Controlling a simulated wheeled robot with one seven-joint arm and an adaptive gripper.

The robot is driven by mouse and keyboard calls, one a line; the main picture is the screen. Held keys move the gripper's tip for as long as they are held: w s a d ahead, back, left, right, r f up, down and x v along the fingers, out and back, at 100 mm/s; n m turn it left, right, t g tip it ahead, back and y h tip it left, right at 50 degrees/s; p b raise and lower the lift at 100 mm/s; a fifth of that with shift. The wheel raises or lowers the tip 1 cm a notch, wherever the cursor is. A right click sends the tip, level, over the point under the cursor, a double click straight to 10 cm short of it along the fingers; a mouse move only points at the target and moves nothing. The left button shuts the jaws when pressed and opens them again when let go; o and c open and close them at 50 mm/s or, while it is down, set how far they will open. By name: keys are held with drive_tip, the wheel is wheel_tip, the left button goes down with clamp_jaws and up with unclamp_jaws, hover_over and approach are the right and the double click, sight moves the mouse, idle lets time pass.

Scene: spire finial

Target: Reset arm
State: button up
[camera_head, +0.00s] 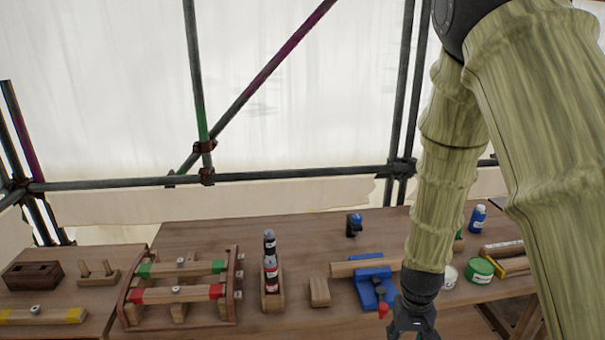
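My arm comes down from the upper right, its links covered in a pale yellow-green, wood-like sleeve. My gripper (412,328) is at the bottom edge of the picture, over the front part of the wooden table (290,235). It is dark and partly cut off by the frame. Its fingers point down and are too cropped to tell open from shut. No object shows held in it. A blue clamp block (372,289) with a red-tipped part stands just left of my gripper.
A wooden rod (362,267) lies across the blue block. A rack with green and red banded bars (180,285), bottles in a wooden holder (271,272) and a small wooden block (319,292) stand left. A green tin (481,271) and blue bottle (477,220) stand right. Scaffold poles (280,176) run behind.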

drive_tip(key=s+a+f+b, duration=0.2)
drive_tip(key=s+f+b, duration=0.2)
drive_tip(key=s+f, duration=2.3)
wheel_tip(320, 180, down, 2)
drive_tip(key=shift+n, duration=0.3)
